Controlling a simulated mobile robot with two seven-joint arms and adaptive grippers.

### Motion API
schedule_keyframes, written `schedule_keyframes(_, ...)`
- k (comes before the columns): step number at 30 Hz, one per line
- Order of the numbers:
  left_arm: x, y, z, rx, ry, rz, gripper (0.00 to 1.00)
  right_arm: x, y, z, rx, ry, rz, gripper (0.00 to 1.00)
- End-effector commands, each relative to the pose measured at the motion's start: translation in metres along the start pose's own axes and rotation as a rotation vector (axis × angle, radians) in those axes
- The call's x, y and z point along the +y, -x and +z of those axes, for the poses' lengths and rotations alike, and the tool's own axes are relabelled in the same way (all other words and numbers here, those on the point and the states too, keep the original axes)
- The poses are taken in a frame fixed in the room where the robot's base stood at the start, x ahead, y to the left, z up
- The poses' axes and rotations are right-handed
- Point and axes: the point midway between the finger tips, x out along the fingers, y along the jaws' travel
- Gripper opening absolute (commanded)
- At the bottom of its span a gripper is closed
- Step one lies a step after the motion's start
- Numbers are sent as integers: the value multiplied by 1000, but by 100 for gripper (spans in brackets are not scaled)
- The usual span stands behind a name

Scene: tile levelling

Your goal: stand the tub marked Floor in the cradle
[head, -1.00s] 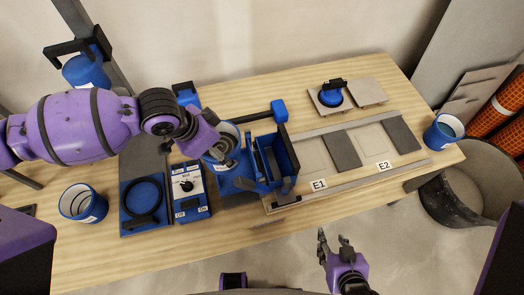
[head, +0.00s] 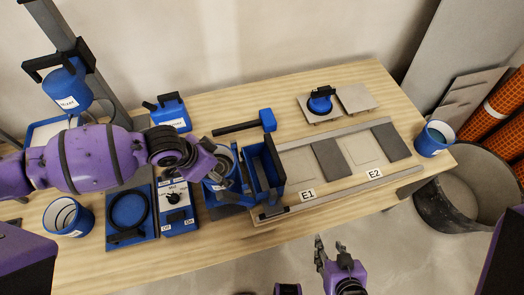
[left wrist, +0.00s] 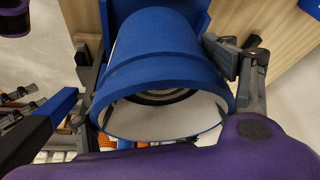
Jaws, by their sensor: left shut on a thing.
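My left gripper (head: 222,166) is shut on a blue tub (head: 226,156) with a pale inside. The same tub (left wrist: 160,62) fills the middle of the left wrist view, its open mouth facing the camera and a finger on each side. In the head view the tub is over or in a blue stand (head: 232,197) left of a blue open box; I cannot tell whether it rests there. I take this stand to be the cradle. The gripper hides part of the tub, and its marking is not readable. My right gripper (head: 328,256) is open and empty off the table's front edge.
Other blue tubs stand at the left front (head: 68,216) and the right end (head: 435,138). A switch box (head: 177,207) is left of the stand. The blue box (head: 263,170) is close on its right. Tile bays (head: 335,165) lie further right.

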Motion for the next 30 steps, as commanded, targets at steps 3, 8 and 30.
schedule_keyframes(3, 1, -11, 5, 2, 1, 2, 17, 2, -1, -2, 4, 4, 1, 40)
schedule_keyframes(8, 1, -30, 12, 2, 1, 2, 17, 4, -2, 0, 2, 11, 3, 40)
schedule_keyframes(30, 1, -35, 16, -2, 1, 1, 96, 4, -2, 3, -3, 5, 4, 40)
